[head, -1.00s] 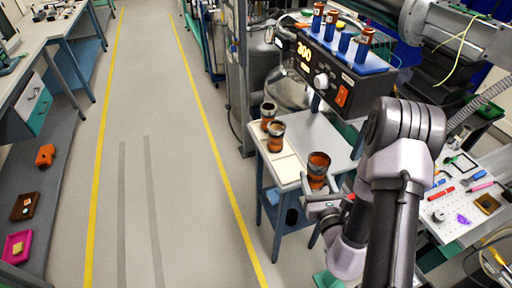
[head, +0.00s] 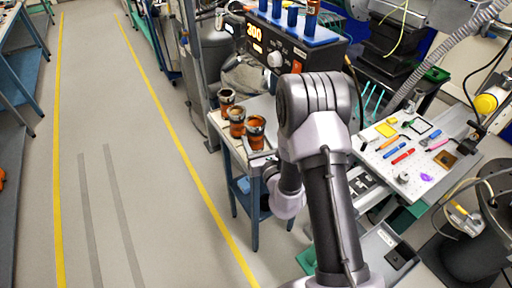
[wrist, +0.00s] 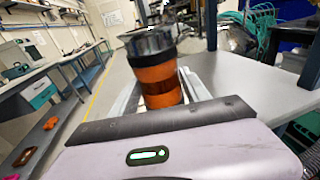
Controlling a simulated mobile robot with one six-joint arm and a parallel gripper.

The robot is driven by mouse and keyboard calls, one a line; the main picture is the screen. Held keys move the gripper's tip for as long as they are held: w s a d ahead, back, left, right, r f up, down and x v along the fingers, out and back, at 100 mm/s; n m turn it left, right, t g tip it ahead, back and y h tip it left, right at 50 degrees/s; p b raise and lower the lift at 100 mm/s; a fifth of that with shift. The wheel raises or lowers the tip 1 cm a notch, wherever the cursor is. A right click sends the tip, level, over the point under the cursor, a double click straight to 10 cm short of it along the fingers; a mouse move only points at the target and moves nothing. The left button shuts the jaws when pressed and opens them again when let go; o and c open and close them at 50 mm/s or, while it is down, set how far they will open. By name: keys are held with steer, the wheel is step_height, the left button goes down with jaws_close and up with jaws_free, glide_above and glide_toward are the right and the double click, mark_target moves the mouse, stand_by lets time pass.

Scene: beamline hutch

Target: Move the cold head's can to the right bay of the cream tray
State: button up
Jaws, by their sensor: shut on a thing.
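My gripper (head: 258,153) is shut on an orange-brown can (head: 255,126) with a dark band and a metallic rim. It holds the can upright at the near side of the small table. In the wrist view the can (wrist: 160,75) stands between the fingers, its top partly blurred. The cream tray (head: 238,151) lies on the table and is largely hidden by the cans and my arm. Two similar cans, a far one (head: 226,97) and a nearer one (head: 236,124), stand left of the held can. I cannot tell whether the held can touches the tray.
A controller box (head: 278,50) with a lit display and a blue rack on top stands behind the table. A white perforated board (head: 415,160) with tools and small parts lies to the right. The floor left of the table is clear.

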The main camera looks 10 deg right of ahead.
step_height(320, 180, down, 3)
steer(key=shift+r+b, duration=0.1)
steer(key=shift+b, duration=0.45)
steer(key=shift+r, duration=0.1)
steer(key=o, duration=1.5)
